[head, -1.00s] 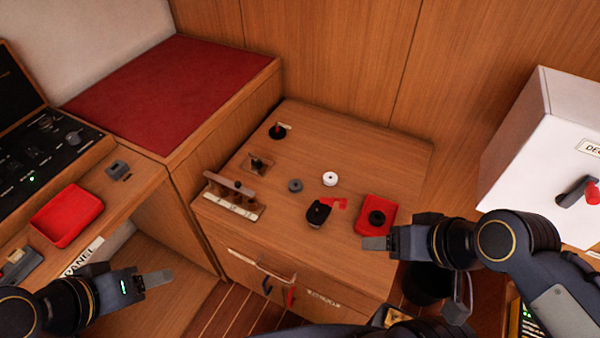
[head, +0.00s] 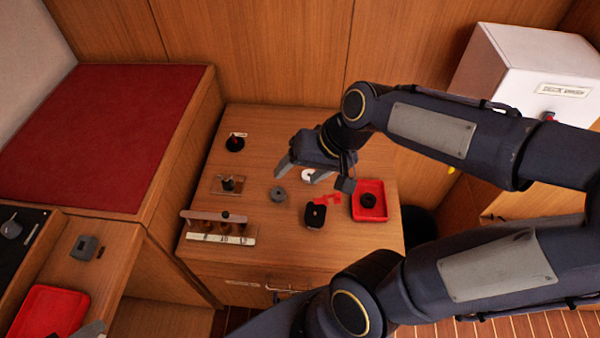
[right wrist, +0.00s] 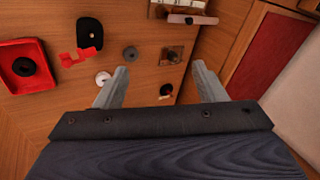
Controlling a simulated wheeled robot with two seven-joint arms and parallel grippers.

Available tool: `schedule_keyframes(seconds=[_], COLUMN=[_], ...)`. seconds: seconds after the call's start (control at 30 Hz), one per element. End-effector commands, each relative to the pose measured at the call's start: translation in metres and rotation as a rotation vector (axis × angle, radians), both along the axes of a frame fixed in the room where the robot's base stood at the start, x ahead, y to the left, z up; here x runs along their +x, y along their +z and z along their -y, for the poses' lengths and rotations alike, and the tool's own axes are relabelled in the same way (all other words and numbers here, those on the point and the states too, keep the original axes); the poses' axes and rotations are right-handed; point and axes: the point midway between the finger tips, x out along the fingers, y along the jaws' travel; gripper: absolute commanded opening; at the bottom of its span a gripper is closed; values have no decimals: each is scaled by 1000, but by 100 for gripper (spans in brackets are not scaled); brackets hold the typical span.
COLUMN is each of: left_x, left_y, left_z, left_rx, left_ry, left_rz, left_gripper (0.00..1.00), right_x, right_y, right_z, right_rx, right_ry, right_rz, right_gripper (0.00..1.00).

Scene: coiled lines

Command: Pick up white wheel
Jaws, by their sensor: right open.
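The white wheel (head: 308,175) lies on the wooden counter, partly hidden by my right gripper in the head view. It also shows in the right wrist view (right wrist: 102,78), beside the left-hand finger and outside the gap between the fingers. My right gripper (head: 314,178) is open and empty above the counter, its fingers on either side of the wheel as seen from the head. Only a grey tip of my left gripper (head: 88,329) shows at the bottom left edge.
A grey wheel (head: 278,195) lies close by. A black wheel sits in a red tray (head: 382,213). A black object (head: 315,215) with a red piece (head: 328,199) is in front. A wooden rack (head: 220,228) stands at the counter's left front. A white box (head: 520,70) is at right.

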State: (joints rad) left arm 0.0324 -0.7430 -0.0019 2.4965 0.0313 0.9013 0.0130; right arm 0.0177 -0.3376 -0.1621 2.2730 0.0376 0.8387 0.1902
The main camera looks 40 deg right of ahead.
Motion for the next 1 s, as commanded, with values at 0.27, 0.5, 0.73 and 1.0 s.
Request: schedule_keyframes(seconds=[0.27, 0.5, 0.73, 1.0], left_x=[0, 0, 0, 0], left_y=[7, 17, 22, 23], left_z=[0, 0, 0, 0], left_rx=[0, 0, 0, 0], left_ry=[0, 0, 0, 0], left_rz=[0, 0, 0, 0], left_gripper=[60, 60, 60, 60], right_x=[49, 108, 137, 143], right_y=[-27, -97, -163, -193], right_z=[29, 79, 119, 131], right_rx=[23, -48, -176, -220], right_ry=[-165, -414, -582, -625], right_rz=[-151, -352, -459, -481], right_gripper=[64, 64, 64, 64])
